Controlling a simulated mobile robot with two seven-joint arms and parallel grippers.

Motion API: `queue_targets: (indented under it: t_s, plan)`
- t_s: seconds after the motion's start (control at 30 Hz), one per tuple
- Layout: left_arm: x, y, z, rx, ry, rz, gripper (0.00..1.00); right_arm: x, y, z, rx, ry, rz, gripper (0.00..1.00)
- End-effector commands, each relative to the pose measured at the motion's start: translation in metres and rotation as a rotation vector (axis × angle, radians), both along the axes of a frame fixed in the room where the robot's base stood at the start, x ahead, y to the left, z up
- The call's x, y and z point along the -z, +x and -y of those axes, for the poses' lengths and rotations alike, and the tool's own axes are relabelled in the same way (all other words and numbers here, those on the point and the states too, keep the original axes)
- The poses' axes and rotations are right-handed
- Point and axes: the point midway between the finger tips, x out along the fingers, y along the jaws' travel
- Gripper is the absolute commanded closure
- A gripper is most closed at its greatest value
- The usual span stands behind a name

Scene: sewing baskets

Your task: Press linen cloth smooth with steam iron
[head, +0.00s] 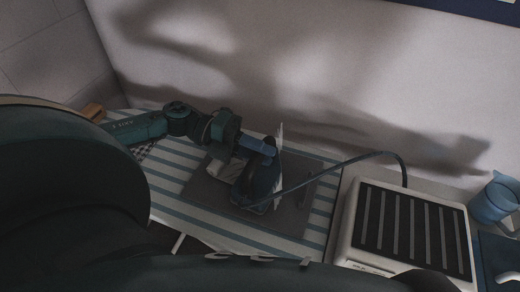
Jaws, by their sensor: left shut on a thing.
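The steam iron (262,186), dark blue, is on a flat grey cloth (289,219), which looks like the linen cloth. The cloth lies on a blue-and-white striped ironing board (172,207). My left gripper (258,150) is shut on the iron from above and behind. The iron and gripper hide part of the cloth, and I cannot tell whether the iron's sole touches it. A thin white upright piece shows beside the iron. My right gripper is not in view.
A blue hose (348,162) arches from the iron to a white-and-dark ribbed box (404,227) on the right. The wall (330,65) closes off the back. A small wooden block (93,111) sits at far left.

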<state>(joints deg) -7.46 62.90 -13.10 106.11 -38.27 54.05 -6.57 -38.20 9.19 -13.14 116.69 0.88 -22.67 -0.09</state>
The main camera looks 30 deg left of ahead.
Motion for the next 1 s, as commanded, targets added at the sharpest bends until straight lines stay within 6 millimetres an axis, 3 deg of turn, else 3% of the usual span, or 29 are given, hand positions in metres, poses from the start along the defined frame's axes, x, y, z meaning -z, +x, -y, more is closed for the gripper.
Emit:
queue_targets:
  t_s: [1.0]
  plan:
    - [0.0061,0.0009,0.0004,0.001,-0.004,0.005,1.00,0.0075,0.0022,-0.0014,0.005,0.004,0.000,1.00]
